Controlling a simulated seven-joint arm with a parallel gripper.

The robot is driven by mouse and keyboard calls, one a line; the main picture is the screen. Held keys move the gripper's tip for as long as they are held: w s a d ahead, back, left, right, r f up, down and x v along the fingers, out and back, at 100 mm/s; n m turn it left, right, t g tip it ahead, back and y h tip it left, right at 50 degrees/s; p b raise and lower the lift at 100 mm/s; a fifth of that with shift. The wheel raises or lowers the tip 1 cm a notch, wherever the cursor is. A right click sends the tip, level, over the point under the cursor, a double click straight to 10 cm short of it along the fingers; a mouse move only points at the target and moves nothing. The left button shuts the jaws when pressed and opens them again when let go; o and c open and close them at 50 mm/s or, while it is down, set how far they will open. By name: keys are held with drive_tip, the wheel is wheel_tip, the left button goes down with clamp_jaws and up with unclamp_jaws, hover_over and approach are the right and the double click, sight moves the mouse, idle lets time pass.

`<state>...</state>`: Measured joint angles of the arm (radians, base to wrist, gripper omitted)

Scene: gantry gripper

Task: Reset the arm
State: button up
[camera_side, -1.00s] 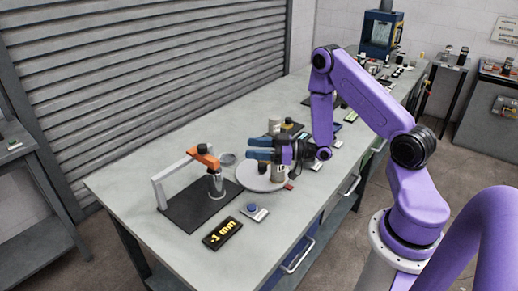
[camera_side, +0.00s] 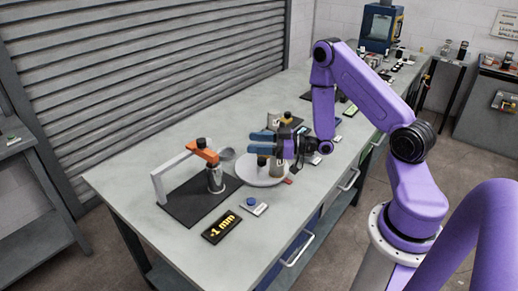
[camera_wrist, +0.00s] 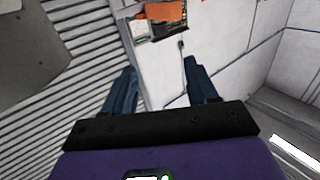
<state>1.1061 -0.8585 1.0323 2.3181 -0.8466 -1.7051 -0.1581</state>
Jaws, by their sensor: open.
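My purple arm reaches over the grey workbench (camera_side: 130,180). My gripper (camera_side: 260,143) is level and points left in the side view, above a round white plate (camera_side: 260,180). Its two blue fingers are apart, and I see nothing held between them.
Left of the plate, an orange-and-grey gantry (camera_side: 165,180) stands on a black mat (camera_side: 185,212) with a metal cylinder (camera_side: 215,180). A "-1 mm" display (camera_side: 222,226) and a blue-button box (camera_side: 253,206) lie in front. A blue machine (camera_side: 380,28) stands at the far end.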

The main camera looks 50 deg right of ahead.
drive_tip(key=s+a+r+n+g+h, duration=0.1)
drive_tip(key=s+a+n+g+h, duration=0.2)
drive_tip(key=a, duration=0.4)
drive_tip(key=s+a+r+n+g+h, duration=0.1)
drive_tip(key=s+a+r+g+h, duration=0.1)
drive_tip(key=a+g, duration=0.45)
drive_tip(key=s+r+n+g+h, duration=0.1)
drive_tip(key=s+r+g+h, duration=0.1)
drive_tip(key=s, duration=1)
drive_tip(key=s+d+r+g+h, duration=0.1)
drive_tip(key=s+r+g+h, duration=0.1)
drive_tip(key=s, duration=0.9)
wheel_tip(320, 180, up, 2)
drive_tip(key=shift+s+d+r+n+g+h, duration=0.3)
drive_tip(key=shift+s+n+g, duration=0.1)
drive_tip(key=shift+g, duration=0.25)
